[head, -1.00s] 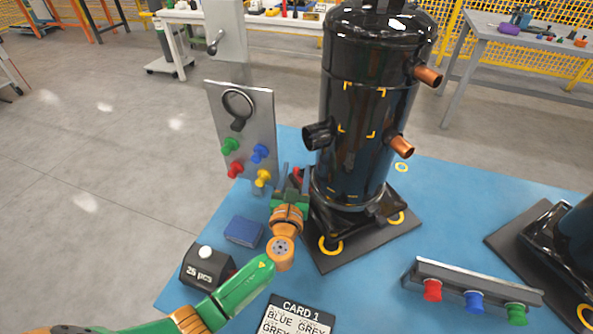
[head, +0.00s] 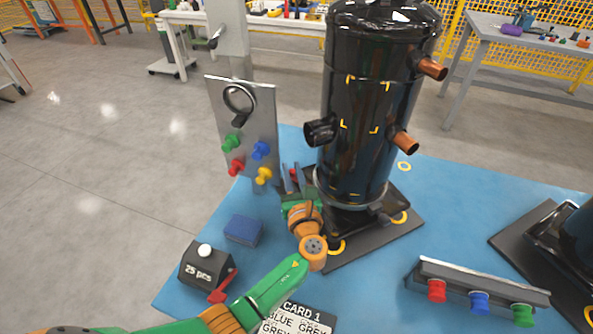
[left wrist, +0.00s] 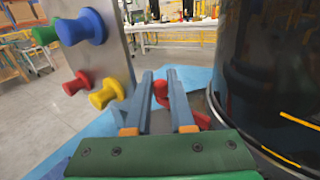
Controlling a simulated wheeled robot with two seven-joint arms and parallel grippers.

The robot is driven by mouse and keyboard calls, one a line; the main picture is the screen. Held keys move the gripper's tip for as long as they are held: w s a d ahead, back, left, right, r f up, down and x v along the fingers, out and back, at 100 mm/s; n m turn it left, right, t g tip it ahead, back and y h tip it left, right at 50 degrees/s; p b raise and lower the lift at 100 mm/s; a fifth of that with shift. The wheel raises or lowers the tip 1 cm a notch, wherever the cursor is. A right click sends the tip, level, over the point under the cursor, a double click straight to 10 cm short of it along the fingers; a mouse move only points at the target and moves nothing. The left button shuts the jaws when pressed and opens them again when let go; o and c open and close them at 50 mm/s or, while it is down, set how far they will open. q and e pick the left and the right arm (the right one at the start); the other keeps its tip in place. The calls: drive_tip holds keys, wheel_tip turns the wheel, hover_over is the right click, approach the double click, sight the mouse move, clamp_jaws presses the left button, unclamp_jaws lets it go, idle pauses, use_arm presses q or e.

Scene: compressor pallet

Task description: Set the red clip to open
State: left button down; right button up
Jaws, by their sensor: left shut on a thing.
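My left gripper (head: 291,176) is beside the base of the tall black compressor (head: 365,130), on its left side. A small red part (head: 293,173), which looks like the red clip, shows between its fingers. In the left wrist view the left gripper (left wrist: 160,100) has its two grey-blue fingers on either side of the red part (left wrist: 160,93), and more red shows behind the right finger. The gripper is shut on this part. The fingers hide much of it, so I cannot tell its setting. My right gripper is not in view.
A grey panel (head: 243,108) with green, blue, red and yellow knobs stands left of the gripper. A black box (head: 198,272) with a red lever, a blue block (head: 243,230) and a card (head: 298,320) lie nearer. A rail (head: 470,282) with coloured knobs is at right.

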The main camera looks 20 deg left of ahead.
use_arm(q)
drive_tip(key=shift+s+n+g+y, duration=0.2)
drive_tip(key=shift+n+g+y, duration=0.1)
drive_tip(key=shift+g+y, duration=0.15)
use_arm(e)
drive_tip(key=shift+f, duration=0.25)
use_arm(q)
drive_tip(key=c, duration=0.8)
unclamp_jaws()
drive_tip(key=shift+o, duration=0.2)
drive_tip(key=shift+w+d, duration=0.1)
drive_tip(key=shift+f, duration=0.1)
